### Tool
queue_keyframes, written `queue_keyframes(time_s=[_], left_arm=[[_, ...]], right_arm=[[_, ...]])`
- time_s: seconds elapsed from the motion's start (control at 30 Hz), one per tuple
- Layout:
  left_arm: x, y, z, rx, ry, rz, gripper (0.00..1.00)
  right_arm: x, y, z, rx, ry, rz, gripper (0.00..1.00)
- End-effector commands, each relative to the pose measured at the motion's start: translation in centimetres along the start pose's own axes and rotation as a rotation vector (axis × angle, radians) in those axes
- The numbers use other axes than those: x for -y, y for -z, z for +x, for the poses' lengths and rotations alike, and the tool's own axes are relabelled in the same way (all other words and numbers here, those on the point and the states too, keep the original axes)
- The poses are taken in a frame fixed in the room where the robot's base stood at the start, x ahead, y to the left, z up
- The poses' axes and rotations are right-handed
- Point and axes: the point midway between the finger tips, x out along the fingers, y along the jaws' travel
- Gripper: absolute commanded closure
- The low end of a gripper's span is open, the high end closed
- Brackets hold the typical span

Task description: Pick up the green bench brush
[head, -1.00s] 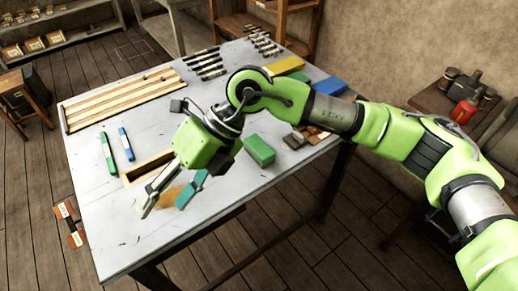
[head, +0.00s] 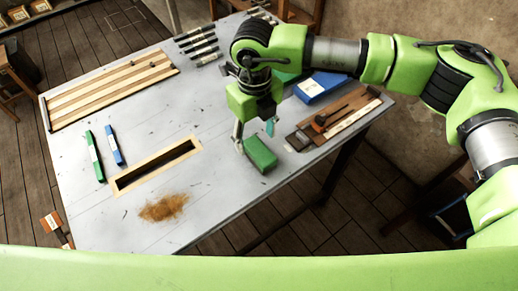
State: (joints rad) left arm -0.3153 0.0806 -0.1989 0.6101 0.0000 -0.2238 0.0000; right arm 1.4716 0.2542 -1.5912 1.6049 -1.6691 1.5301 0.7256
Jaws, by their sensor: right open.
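A green block-shaped thing (head: 262,155), which looks like the green bench brush, lies on the grey workbench (head: 215,195) right of the middle. No bristles can be made out on it. My right gripper (head: 254,134) points down just behind and above it, with its fingers spread, one pale and one teal. The pale finger is near the block's left end; whether it touches cannot be told. The block looks free of the jaws. My left gripper is not in view.
A slotted wooden frame (head: 132,176) and brown dust (head: 164,208) lie to the left. Green (head: 94,156) and blue (head: 115,145) sticks lie beyond. A blue block (head: 322,86) and wooden tools (head: 330,119) lie to the right.

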Motion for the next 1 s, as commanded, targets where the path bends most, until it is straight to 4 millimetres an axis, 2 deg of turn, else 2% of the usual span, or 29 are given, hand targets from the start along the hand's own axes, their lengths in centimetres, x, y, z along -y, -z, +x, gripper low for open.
queue_keyframes(time_s=[0.07,0.17,0.27,0.4,0.47,0.6,0.7,0.93,0.97,1.0], left_arm=[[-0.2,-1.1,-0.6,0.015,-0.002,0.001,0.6],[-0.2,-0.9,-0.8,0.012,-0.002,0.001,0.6],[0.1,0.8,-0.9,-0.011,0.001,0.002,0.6],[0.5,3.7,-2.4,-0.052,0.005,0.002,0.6],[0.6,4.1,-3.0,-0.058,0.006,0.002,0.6],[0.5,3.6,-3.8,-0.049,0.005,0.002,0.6],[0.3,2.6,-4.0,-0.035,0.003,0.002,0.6],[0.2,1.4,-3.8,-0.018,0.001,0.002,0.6],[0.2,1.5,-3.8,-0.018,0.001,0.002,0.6],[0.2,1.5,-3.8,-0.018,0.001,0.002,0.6]], right_arm=[[0.0,0.0,1.0,-0.003,-0.002,0.001,0.46],[0.0,0.0,2.0,-0.002,-0.001,0.0,0.46],[0.0,0.0,2.4,-0.001,-0.001,0.0,0.46],[0.4,0.3,3.6,-0.004,-0.002,0.001,0.46],[0.6,0.4,4.3,-0.003,-0.001,0.002,0.46],[0.7,0.4,6.4,-0.003,-0.002,0.001,0.46],[0.7,0.4,7.2,-0.001,-0.002,0.0,0.46],[0.8,0.3,7.6,0.001,-0.001,0.0,0.46],[0.8,0.3,7.6,0.001,-0.001,0.0,0.48],[0.8,0.3,7.5,0.001,-0.001,0.0,0.59]])
